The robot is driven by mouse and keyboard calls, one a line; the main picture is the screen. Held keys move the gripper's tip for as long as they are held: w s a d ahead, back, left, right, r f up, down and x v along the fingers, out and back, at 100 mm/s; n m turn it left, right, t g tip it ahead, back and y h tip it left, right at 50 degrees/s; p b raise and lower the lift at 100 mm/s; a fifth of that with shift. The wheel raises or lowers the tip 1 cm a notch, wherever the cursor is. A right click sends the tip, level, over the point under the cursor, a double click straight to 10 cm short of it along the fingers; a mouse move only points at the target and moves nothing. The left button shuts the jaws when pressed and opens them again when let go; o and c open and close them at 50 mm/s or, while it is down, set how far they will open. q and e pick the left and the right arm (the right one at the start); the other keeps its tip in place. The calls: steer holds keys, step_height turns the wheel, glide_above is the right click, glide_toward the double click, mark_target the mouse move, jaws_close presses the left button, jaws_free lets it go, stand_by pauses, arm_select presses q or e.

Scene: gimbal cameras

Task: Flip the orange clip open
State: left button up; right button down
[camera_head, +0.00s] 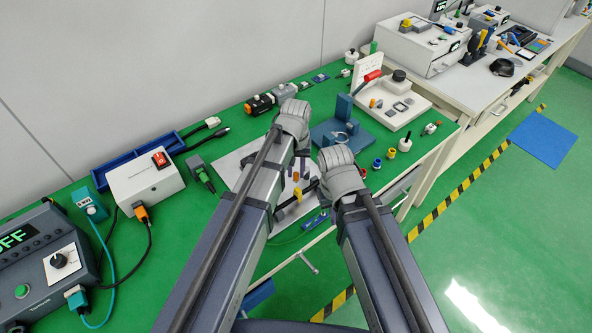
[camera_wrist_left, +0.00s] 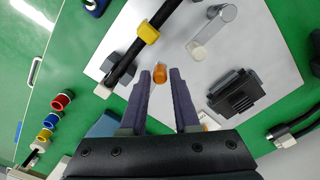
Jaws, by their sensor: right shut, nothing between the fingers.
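A small orange piece, which I take for the orange clip, stands on the white board between my left fingertips in the left wrist view (camera_wrist_left: 160,73). It also shows in the head view (camera_head: 295,176). I cannot tell whether it is flipped open. My left gripper (camera_head: 299,163) points down at the board; its two dark fingers (camera_wrist_left: 161,76) are apart on either side of the orange piece, with no clear contact. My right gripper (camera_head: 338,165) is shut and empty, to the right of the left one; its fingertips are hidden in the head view.
On the white board (camera_wrist_left: 268,30), a black rod with a yellow clip (camera_wrist_left: 148,33) lies beside a clear tube (camera_wrist_left: 212,30) and a dark ribbed block (camera_wrist_left: 238,92). A blue stand (camera_head: 338,128) and coloured rings (camera_head: 377,163) are to the right. Green table surface surrounds the board.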

arm_select(q)
jaws_close()
steer(key=shift+w+a+m, duration=0.25)
steer(key=shift+m, duration=0.45)
steer(key=shift+w+a+m, duration=0.2)
steer(key=shift+a+m, duration=0.05)
steer(key=shift+m, duration=0.45)
steer(key=shift+o, duration=2.1)
jaws_free()
steer(key=shift+r, duration=0.1)
